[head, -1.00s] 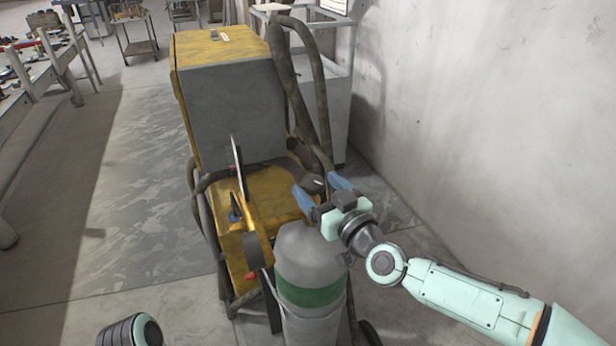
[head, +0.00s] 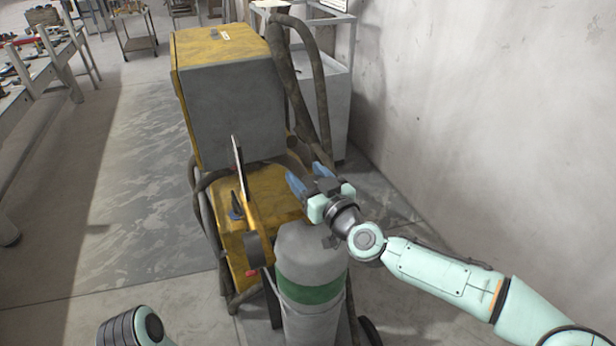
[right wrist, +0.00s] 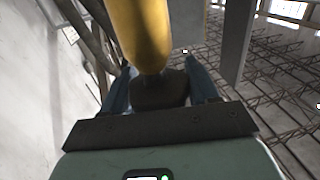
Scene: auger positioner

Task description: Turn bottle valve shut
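The gas bottle (head: 311,262), grey with a green band, stands upright at the front of the yellow welding machine. My right gripper (head: 306,175) is just above the bottle's shoulder, with its two blue fingers apart, pointing toward the machine. The bottle's valve cannot be made out in the head view, where the gripper covers the area over the bottle's top. In the right wrist view the fingers stand apart on either side of a dark rounded part (right wrist: 160,90); whether they touch it, I cannot tell. My left gripper is out of view; only part of my left arm shows.
The yellow and grey welding machine (head: 228,105) stands behind the bottle, with thick dark hoses (head: 318,95) on its right. An upright plate (head: 239,165) rises left of the bottle. A pale wall (head: 480,110) bounds the right side. The floor at left is clear.

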